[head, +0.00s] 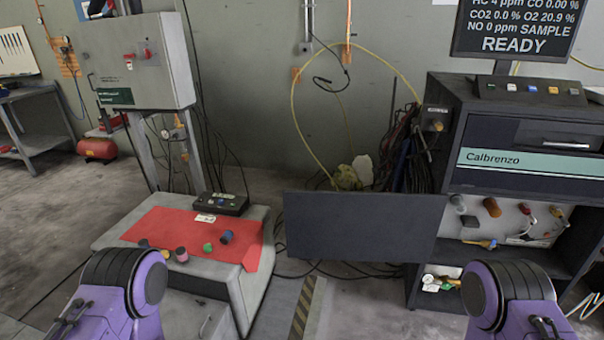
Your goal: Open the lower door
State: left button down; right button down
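The dark cabinet (425,190) stands at the right, with a green Calbrenzo strip on its upper drawer front. A flat dark door panel (360,226) extends left from the cabinet's left front edge and appears swung wide open. The cabinet's lower front is uncovered, showing a pale panel (477,232) with coloured fittings and a dark compartment (520,265) below it. I cannot tell the door's exact hinge point. My purple and black arm parts show at the bottom left and bottom right. Neither gripper is in view.
A grey bench with a red mat (160,226) holds several coloured caps and a small button box (224,204). Cables (400,165) hang beside the cabinet and trail on the floor. A striped floor strip (302,310) runs below the door panel.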

aim_at(356, 225)
jog(key=z, duration=0.2)
jog(key=i, duration=0.8)
jog(key=z, duration=0.5)
